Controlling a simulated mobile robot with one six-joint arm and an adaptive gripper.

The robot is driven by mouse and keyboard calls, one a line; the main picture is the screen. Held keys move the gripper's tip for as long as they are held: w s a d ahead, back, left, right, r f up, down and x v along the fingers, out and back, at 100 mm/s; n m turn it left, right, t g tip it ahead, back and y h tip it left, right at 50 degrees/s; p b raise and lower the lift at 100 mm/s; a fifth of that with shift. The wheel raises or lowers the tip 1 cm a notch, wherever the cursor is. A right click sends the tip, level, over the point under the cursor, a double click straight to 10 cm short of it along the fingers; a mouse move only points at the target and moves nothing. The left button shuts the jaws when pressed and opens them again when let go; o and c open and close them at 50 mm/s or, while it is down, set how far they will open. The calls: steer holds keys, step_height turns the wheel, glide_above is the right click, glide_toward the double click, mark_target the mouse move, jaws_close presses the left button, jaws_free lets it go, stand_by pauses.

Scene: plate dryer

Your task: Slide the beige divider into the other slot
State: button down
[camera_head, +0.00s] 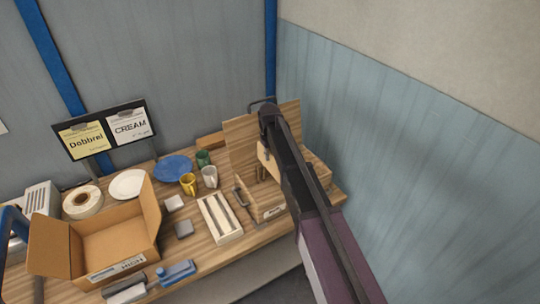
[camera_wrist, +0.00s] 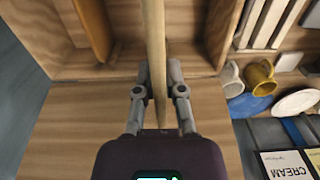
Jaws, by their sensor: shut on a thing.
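The beige divider (camera_wrist: 155,45) stands edge-on between the fingers of my gripper (camera_wrist: 160,72) in the wrist view. My gripper is shut on it. In the head view, part of the beige divider (camera_head: 267,161) shows beside my arm, above the open wooden box (camera_head: 259,206). In the wrist view, the box (camera_wrist: 215,25) spreads below the divider, and a browner panel (camera_wrist: 92,30) stands inside it to the left. My arm hides much of the box in the head view. The slots are not clear, and I cannot tell whether the divider's lower edge sits in one.
The box's raised wooden panel (camera_head: 243,150) stands behind it. Left of the box are a white slotted rack (camera_head: 213,228), a yellow mug (camera_head: 188,184), a white mug (camera_head: 210,177), a green mug (camera_head: 203,158) and a blue plate (camera_head: 172,168). A cardboard box (camera_head: 58,248) stands farther left.

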steer(key=shift+d+f, duration=0.1)
steer(key=shift+d, duration=0.15)
steer(key=shift+f, duration=0.1)
steer(key=shift+f+b, duration=6.8)
steer(key=shift+b, duration=0.25)
steer(key=shift+f, duration=0.15)
steer(key=c, duration=0.7)
jaws_free()
steer(key=shift+o, duration=0.2)
steer(key=shift+w, duration=0.1)
